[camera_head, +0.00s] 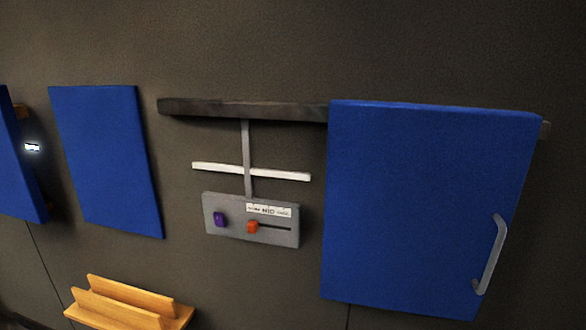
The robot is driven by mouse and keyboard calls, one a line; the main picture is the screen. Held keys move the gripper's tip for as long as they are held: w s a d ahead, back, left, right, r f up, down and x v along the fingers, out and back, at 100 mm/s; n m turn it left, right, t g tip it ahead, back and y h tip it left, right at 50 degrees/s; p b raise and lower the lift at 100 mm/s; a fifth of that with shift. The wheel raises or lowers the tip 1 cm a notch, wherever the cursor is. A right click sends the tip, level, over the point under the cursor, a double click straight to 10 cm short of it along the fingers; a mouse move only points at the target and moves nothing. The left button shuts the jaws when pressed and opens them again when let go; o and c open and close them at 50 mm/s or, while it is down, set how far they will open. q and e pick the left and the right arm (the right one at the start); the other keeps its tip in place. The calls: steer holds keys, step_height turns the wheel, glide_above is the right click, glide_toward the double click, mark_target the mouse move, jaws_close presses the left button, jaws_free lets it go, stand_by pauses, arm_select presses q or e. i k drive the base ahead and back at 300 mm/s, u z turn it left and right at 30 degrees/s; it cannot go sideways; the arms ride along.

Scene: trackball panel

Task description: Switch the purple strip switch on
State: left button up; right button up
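A grey control box (285,234) is mounted on the dark wall near the middle of the head view. On its left side is a small purple switch (219,220); its on or off position cannot be told at this size. A label (269,211) above the slot seems to read "MID". A white strip (251,172) runs across a grey vertical post above the box; whether it is lit cannot be told. Neither of my grippers is in view.
Another blue panel (107,160) is at left, and one at the left edge (18,165). A wooden rack (120,308) sits below left.

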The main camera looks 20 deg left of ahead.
mark_target(219, 218)
steer(key=z, duration=1)
steer(key=i, duration=0.35)
steer(key=u, duration=1.45)
